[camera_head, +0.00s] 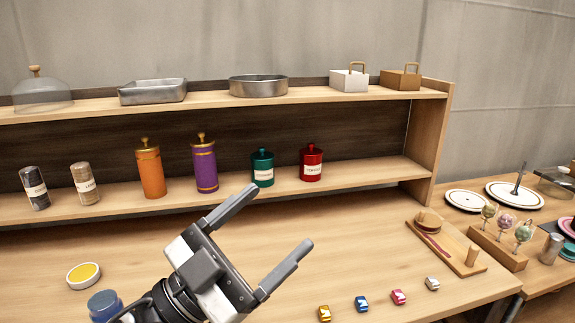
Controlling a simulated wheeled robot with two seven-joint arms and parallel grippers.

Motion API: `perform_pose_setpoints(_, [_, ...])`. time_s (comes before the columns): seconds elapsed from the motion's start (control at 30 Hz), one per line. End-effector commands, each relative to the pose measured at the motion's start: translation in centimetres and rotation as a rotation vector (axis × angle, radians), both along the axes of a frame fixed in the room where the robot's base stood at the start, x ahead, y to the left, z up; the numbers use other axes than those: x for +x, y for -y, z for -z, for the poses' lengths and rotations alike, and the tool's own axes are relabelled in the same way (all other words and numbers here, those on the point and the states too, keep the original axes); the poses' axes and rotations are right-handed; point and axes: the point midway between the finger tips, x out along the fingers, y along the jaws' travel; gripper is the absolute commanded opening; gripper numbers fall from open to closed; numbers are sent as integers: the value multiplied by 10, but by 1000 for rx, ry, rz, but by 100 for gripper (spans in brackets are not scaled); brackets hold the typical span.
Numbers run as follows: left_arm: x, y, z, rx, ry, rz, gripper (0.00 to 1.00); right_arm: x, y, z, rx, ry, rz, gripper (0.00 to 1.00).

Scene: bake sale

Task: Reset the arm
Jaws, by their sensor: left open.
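My left gripper (272,238) shows at the lower middle, above the wooden table (370,252). Its two grey fingers are spread wide and point up and to the right. Nothing is between them. The gripper is in front of the shelf unit (430,135) and apart from it. The arm behind the gripper runs out of the bottom edge. My right gripper is not in the picture.
A yellow-topped round dish (84,274) and a blue jar (105,304) are left of the gripper. Small coloured pieces (362,303) lie in a row at the front. Canisters, including a red one (311,163), line the lower shelf.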

Motion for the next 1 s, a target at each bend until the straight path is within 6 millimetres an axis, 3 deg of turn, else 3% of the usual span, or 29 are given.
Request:
perform_pose_setpoints(0.07, [25,-40,15,-117,-152,-246,78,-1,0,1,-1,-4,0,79])
perform_pose_setpoints(0.17, [43,-93,63,-156,-401,-541,78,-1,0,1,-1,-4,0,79])
perform_pose_setpoints(0.2, [43,-112,88,-141,-510,-641,78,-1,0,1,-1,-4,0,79])
perform_pose_setpoints(0.27, [36,-134,128,-97,-679,-760,78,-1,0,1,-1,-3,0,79])
perform_pose_setpoints(0.4, [-4,-166,207,61,-1030,-912,78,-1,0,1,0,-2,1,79])
perform_pose_setpoints(0.6, [-62,-177,268,254,-1342,-939,78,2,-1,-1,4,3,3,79])
perform_pose_setpoints(0.8, [-113,-179,300,406,-1556,-894,78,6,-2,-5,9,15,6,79])
perform_pose_setpoints(1.0, [-161,-177,318,539,-1730,-814,78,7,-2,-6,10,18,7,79])
